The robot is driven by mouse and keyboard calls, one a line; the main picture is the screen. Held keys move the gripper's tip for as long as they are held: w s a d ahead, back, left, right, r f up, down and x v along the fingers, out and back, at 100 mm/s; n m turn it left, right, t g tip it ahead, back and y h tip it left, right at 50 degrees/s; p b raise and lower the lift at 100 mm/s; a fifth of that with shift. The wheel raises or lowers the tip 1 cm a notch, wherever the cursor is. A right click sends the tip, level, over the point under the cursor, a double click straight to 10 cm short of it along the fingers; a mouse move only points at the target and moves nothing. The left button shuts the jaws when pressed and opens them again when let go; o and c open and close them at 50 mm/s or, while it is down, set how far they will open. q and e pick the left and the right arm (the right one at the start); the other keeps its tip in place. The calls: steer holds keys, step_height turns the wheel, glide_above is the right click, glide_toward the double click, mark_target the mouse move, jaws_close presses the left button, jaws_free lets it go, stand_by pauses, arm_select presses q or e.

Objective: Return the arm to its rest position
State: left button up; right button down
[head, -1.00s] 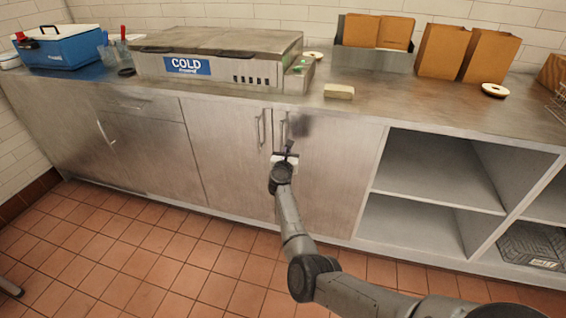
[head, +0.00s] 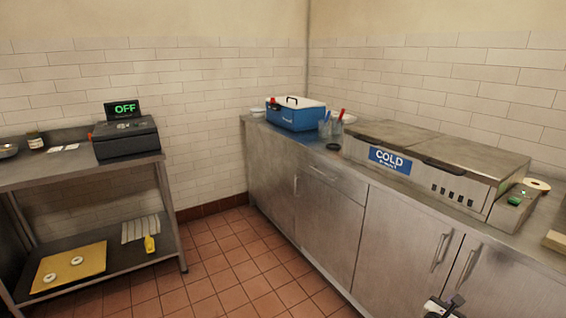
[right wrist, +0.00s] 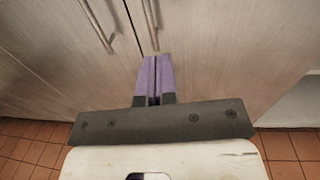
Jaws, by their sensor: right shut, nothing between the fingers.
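My right gripper (head: 446,304) shows only in part at the bottom edge of the head view, in front of the cabinet doors below the cold unit. In the right wrist view its two purple fingers (right wrist: 155,80) lie side by side, shut with nothing between them. They point at the cabinet doors (right wrist: 200,50) and their long handles (right wrist: 97,25). The fingers are close to the doors; I cannot tell the exact gap. Most of the right arm is outside the head view. My left gripper is in no view.
The steel counter carries the cold unit (head: 388,158), a blue cooler (head: 297,117) and a bagel (head: 537,184). At left, a steel table (head: 50,178) holds a black device (head: 126,140) reading OFF. Tiled floor (head: 228,268) between them is clear.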

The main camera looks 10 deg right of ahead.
steer(key=w+a+r+n+t+y, duration=0.3)
steer(key=a+n+t+y, duration=0.15)
steer(key=n, duration=0.65)
steer(key=w+a+r+n+t+y, duration=0.35)
steer(key=n+t+y, duration=0.2)
steer(key=n, duration=0.55)
steer(key=s+a+r+n+g+y+p, duration=0.1)
steer(key=a+r+n+y, duration=0.4)
steer(key=n, duration=0.4)
steer(key=s+a+r+n+g+y, duration=0.1)
steer(key=s+a+r+n+y, duration=0.2)
steer(key=a+n, duration=0.45)
steer(key=s+a+n+g+h+p, duration=0.1)
steer(key=s+a+n+g+p, duration=0.4)
steer(key=s, duration=0.7)
steer(key=s+a+n+g+h+p, duration=0.1)
steer(key=s+a+n+g+p, duration=0.1)
steer(key=s+a+n+p, duration=0.7)
steer(key=s+a+f+m+g+p, duration=0.1)
steer(key=s+f+g+p, duration=0.15)
steer(key=s, duration=0.65)
steer(key=s+f+m+g+p, duration=0.1)
steer(key=s+f+g+p, duration=0.15)
steer(key=s, duration=0.75)
step_height(320, 180, up, 37)
steer(key=p, duration=3.7)
steer(key=shift+s+g, duration=0.2)
steer(key=shift+g, duration=0.1)
